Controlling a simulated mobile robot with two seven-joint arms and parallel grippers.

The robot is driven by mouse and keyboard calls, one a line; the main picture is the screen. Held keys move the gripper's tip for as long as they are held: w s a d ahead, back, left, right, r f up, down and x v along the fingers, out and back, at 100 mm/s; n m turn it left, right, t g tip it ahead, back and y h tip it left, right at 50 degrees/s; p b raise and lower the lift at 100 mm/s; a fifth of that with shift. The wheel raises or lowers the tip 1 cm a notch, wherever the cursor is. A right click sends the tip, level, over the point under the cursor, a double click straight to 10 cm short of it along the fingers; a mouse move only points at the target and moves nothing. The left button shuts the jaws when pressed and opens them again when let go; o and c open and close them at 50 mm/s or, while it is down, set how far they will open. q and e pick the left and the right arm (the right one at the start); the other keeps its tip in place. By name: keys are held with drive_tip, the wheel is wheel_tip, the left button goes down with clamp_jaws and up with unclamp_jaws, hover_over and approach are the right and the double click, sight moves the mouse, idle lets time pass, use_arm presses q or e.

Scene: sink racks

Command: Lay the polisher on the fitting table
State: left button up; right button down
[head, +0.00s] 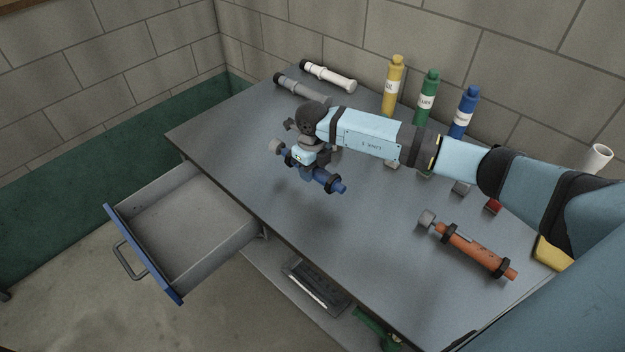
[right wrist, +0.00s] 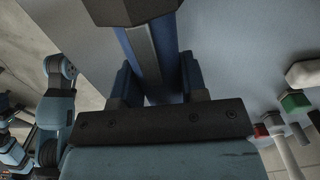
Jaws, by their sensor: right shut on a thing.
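A blue polisher (head: 325,180) with a grey round head and black collars is held by my right gripper (head: 304,166) over the front part of the grey fitting table (head: 350,215). The gripper is shut around its body, and the polisher lies roughly level. In the right wrist view the blue body (right wrist: 152,55) passes between the two fingers (right wrist: 158,85). I cannot tell whether the polisher touches the table. A similar orange polisher (head: 470,247) lies on the table at the right. My left gripper is not in the head view.
An open, empty drawer (head: 185,222) juts out at the front left. Yellow (head: 393,88), green (head: 427,98) and blue (head: 464,113) bottles stand at the back. A white tube (head: 328,76) and a grey one (head: 300,87) lie at the far corner. The middle front is clear.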

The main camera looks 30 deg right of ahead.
sight(312, 190)
wheel_tip(312, 190, down, 5)
drive_tip(key=shift+f, duration=0.15)
idle(0.3)
drive_tip(key=shift+f, duration=0.1)
drive_tip(key=c, duration=0.7)
unclamp_jaws()
drive_tip(key=shift+o, duration=0.2)
wheel_tip(312, 190, up, 12)
drive_tip(key=shift+r+b, duration=0.1)
drive_tip(key=shift+b, duration=0.3)
